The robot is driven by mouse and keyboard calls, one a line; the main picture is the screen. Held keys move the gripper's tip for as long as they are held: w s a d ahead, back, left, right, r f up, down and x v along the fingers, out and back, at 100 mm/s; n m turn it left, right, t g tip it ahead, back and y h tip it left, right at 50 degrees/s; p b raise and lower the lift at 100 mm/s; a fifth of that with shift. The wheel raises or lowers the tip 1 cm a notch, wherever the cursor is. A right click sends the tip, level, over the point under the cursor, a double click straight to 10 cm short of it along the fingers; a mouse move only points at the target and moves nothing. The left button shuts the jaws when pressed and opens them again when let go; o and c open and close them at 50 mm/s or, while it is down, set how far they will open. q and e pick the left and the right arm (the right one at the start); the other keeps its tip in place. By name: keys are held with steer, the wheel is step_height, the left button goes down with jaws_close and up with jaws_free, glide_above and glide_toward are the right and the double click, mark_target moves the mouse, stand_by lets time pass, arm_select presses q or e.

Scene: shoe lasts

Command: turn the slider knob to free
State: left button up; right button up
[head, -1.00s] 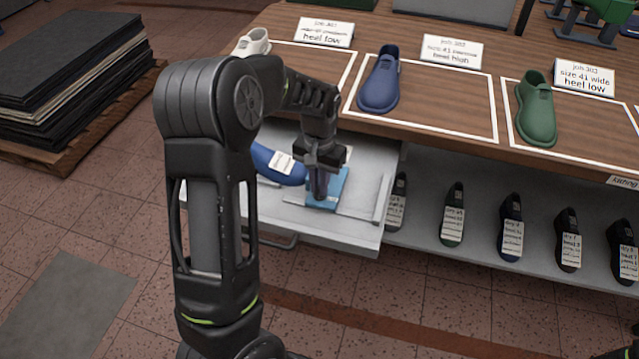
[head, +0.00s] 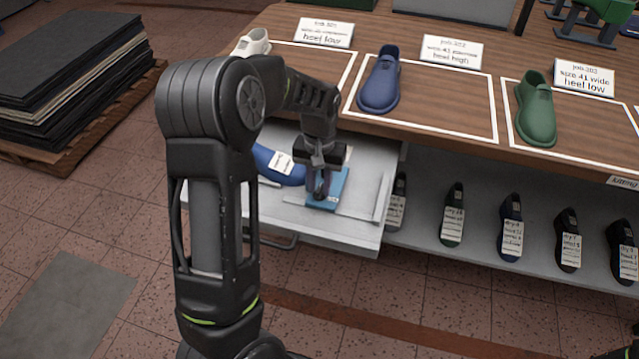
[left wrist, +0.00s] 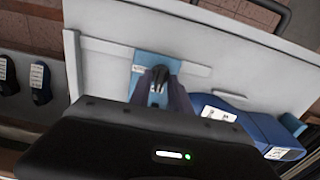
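The slider (head: 326,201) is a blue plate on the pale pulled-out drawer (head: 348,220), below the bench top. Its dark knob (left wrist: 158,82) shows between my left fingers in the left wrist view, with the blue plate (left wrist: 155,60) behind it. My left gripper (head: 321,190) points down over the plate, and its fingers look shut on the knob from both sides. The fingers hide most of the knob, so I cannot read its setting. My right gripper is not in view.
A blue shoe last (head: 277,166) with a white label lies beside the slider, close to my left gripper. Above is the wooden bench (head: 440,112) with lasts and job cards. Several labelled lasts stand on the lower shelf (head: 480,225) to the right.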

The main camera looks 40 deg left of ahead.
mark_target(319, 188)
arm_select(q)
steer(key=shift+o, duration=0.8)
step_height(319, 188, up, 8)
steer(key=shift+f, duration=0.1)
steer(key=shift+s+f, duration=0.1)
